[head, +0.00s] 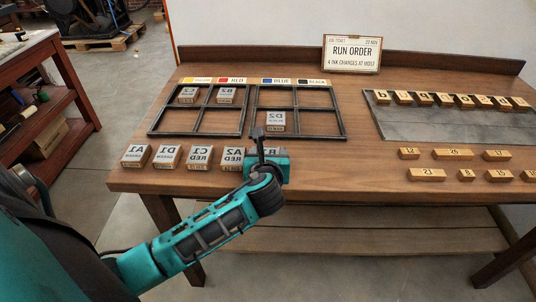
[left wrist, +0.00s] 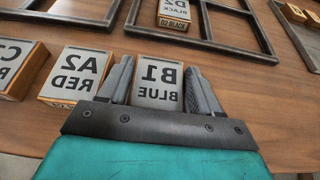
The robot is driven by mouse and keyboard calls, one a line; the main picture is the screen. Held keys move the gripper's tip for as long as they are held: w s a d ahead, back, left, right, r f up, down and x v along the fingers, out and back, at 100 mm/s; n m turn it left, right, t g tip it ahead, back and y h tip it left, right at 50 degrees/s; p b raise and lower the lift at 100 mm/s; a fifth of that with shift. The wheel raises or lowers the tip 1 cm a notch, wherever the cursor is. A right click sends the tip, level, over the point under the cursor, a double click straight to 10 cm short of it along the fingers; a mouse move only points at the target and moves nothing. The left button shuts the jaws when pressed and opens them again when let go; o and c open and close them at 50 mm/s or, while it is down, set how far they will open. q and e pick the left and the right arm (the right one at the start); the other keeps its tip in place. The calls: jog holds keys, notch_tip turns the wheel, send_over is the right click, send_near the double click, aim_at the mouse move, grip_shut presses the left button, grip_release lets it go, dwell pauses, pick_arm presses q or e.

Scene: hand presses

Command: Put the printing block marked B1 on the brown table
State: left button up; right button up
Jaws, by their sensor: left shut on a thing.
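The printing block B1 (left wrist: 158,84) stands at the right end of the front row of blocks on the brown table (head: 400,181), marked B1 BLUE in mirrored letters. My left gripper (left wrist: 156,80) is shut on it, one finger on each side. In the head view the left gripper (head: 262,150) covers most of this block. The block appears to rest on the table near its front edge. Block A2 (left wrist: 76,74) stands just left of it. My right gripper is in neither view.
Blocks A1 (head: 136,156), D1 (head: 167,156) and C1 (head: 200,157) continue the row leftward. Behind are two framed trays (head: 150,124) (head: 343,125) with blocks C2 (head: 188,95), B2 (head: 226,95) and D2 (head: 275,121). A grey plate (head: 440,122) with wooden letters lies right. Table between is clear.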

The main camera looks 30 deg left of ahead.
pick_arm(q)
jog(key=o, duration=0.6)
jog(key=shift+f, duration=0.1)
jog(key=shift+o, duration=1.1)
